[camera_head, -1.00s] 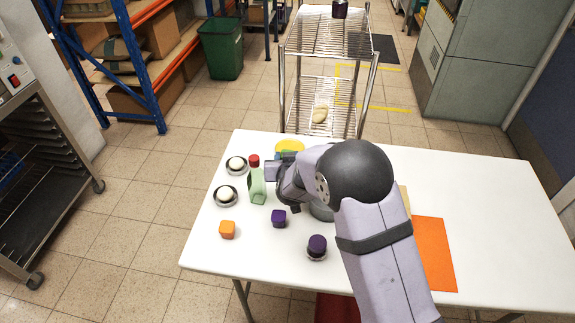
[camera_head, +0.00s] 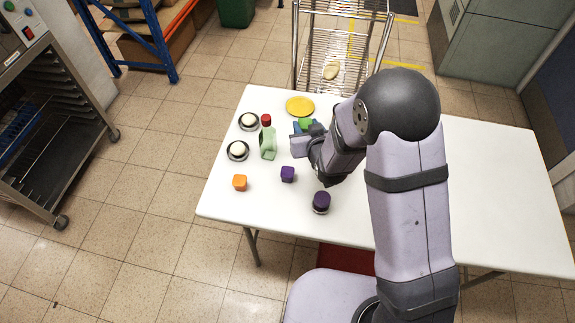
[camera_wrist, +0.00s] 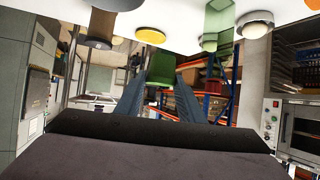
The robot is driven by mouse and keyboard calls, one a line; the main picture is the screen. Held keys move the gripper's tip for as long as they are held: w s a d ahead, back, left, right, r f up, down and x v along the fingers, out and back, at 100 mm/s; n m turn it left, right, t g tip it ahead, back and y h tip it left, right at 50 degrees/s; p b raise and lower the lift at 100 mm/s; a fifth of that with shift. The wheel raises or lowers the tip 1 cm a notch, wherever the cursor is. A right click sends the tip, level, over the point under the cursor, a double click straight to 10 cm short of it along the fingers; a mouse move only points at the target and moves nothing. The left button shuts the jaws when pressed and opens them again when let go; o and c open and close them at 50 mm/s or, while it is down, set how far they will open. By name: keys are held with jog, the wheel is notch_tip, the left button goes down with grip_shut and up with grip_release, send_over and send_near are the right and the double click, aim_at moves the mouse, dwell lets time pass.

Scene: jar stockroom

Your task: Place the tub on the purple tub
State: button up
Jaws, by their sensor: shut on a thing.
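My gripper (camera_head: 304,128) is shut on a small green tub (camera_head: 307,123), just in front of the yellow disc; the arm partly hides it. In the wrist view a green shape, which seems to be this tub (camera_wrist: 162,68), shows between the blue fingers. The purple tub (camera_head: 287,174) is a small block-like container upright on the white table, nearer the front edge than my gripper and slightly left of it. The tub and the purple tub are apart. The purple tub cannot be made out in the wrist view.
A green bottle with a red cap (camera_head: 268,145) stands close left of my gripper. Two white balls on saucers (camera_head: 238,151), an orange tub (camera_head: 240,183), a dark purple jar (camera_head: 321,202) and a yellow disc (camera_head: 300,106) are around. The table's right (camera_head: 490,190) looks clear.

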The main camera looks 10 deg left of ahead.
jog(key=s+a+n+g+y, duration=0.1)
jog(key=s+a+n+y, duration=0.1)
jog(key=s, duration=0.6)
jog(key=shift+a+n, duration=0.3)
jog(key=shift+a, duration=0.35)
send_over(290, 176)
jog(key=shift+a+f, duration=0.1)
jog(key=shift+f, duration=3.05)
jog(key=shift+f+p, duration=0.5)
jog(key=shift+f, duration=1.35)
jog(key=shift+f, duration=0.1)
